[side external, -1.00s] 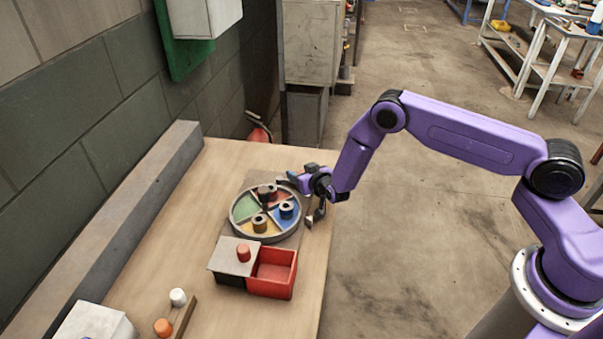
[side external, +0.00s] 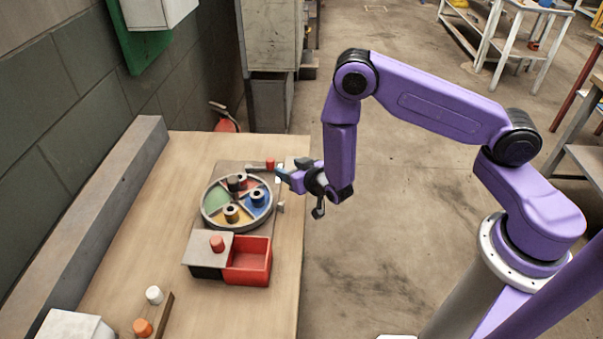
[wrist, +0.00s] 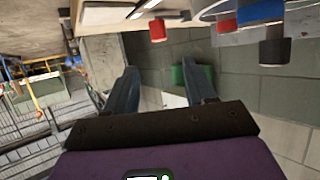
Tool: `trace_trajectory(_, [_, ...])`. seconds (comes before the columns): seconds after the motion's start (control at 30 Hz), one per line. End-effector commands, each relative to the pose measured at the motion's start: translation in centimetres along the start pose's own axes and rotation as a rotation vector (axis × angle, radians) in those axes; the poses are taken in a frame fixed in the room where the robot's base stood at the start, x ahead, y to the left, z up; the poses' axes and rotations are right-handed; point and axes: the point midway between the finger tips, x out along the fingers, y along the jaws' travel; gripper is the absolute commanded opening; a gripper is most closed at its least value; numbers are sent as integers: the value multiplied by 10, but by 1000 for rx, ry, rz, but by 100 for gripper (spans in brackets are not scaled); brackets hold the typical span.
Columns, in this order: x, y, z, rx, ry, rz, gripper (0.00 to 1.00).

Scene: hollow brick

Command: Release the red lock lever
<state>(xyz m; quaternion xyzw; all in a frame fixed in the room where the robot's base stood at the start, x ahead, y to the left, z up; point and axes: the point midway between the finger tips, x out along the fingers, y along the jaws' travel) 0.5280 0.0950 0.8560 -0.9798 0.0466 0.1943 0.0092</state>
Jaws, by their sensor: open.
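The red lock lever's knob (side external: 270,163) sits at the end of a grey bar behind the round wheel (side external: 204,214), which has coloured sectors. In the wrist view the red knob (wrist: 157,30) hangs beyond the fingers, near the top. My gripper (side external: 279,174) is open and empty, just right of and nearer the camera than the knob. In the wrist view its two fingers (wrist: 163,82) are spread, with nothing between them. The knob looks close to the fingertips, but I cannot tell whether they touch. The wheel carries red-and-black, blue and orange cylinders.
A red box (side external: 248,271) with a grey lid and red knob (side external: 217,243) stands in front of the wheel. White (side external: 154,295) and orange (side external: 142,327) knobs are at front left. A grey beam (side external: 95,215) lines the wall. Right of the table edge is open.

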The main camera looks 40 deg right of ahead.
Motion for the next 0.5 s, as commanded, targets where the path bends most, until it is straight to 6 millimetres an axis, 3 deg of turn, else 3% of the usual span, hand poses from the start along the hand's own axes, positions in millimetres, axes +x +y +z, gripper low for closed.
trace_trajectory(0.2, [-33, -1, 0, -3, -2, -3, 55])
trace_trajectory(0.5, [-50, -1, 0, 0, 0, -1, 55])
